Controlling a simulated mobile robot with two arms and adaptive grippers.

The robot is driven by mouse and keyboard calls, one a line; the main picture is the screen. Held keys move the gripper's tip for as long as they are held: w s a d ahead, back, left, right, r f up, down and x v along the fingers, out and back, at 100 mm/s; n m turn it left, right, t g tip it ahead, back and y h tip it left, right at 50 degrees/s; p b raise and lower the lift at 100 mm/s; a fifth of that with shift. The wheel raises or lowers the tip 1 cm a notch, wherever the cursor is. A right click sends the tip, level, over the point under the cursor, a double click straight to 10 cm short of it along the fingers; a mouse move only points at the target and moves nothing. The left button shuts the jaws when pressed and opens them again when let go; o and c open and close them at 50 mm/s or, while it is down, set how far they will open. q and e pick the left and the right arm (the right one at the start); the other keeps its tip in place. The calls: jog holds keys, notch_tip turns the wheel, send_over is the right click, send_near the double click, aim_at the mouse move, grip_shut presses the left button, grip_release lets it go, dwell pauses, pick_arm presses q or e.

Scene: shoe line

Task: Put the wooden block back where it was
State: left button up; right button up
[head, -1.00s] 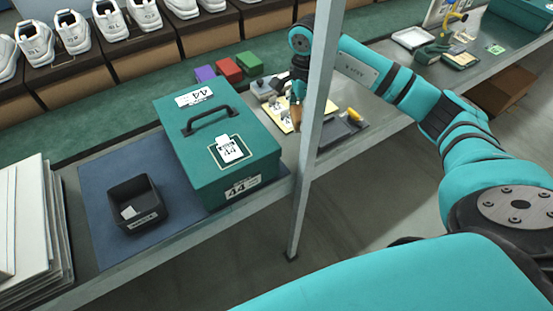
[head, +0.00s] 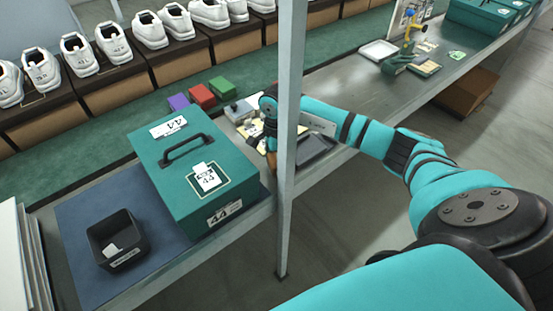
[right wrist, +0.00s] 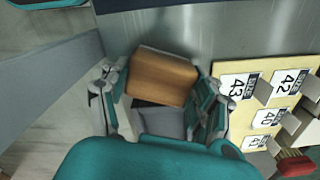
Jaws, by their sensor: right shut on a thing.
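The wooden block (right wrist: 162,76) is brown and sits between the fingers of my right gripper (right wrist: 160,98) in the right wrist view. The gripper is shut on it. In the head view my right gripper (head: 269,132) is above the bench, just right of the green shoebox (head: 175,190) and partly behind the grey post. A grey box-like piece (right wrist: 160,120) shows just below the block in the wrist view; I cannot tell whether they touch. My left gripper is out of view.
A grey post (head: 289,200) stands in front of the right gripper. A board with number cards (right wrist: 262,105) lies beside the gripper. Purple, red (head: 202,95) and green small blocks lie behind. A black bin (head: 115,240) stands on the blue mat (head: 70,215).

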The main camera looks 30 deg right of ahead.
jog(key=shift+f, duration=0.25)
jog(key=o, duration=0.8)
jog(key=shift+r, duration=0.1)
jog(key=shift+o, duration=1.2)
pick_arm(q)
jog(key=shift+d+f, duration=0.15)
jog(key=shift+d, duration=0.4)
pick_arm(e)
jog(key=shift+r, duration=0.15)
jog(key=shift+r, duration=0.25)
pick_arm(q)
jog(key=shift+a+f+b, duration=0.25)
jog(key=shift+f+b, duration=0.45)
jog(key=shift+b, duration=0.15)
pick_arm(e)
notch_tip(320, 180, up, 12)
jog(key=shift+f, duration=0.2)
